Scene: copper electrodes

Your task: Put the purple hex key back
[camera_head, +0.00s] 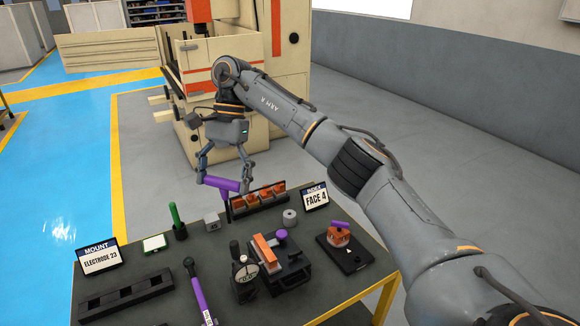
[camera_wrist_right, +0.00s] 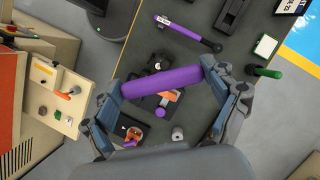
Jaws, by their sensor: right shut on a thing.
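My right gripper (camera_head: 223,184) is shut on the purple hex key (camera_head: 222,184), with one finger at each end of its thick purple handle. The handle lies nearly level above the far edge of the bench, and a thin purple shaft points down from it. The shaft's lower end is near the electrode rack, and I cannot tell whether it touches anything. In the right wrist view the handle (camera_wrist_right: 160,82) spans the fingers and hides part of the bench. A green-handled tool (camera_head: 175,216) stands upright to the left. My left gripper is not in view.

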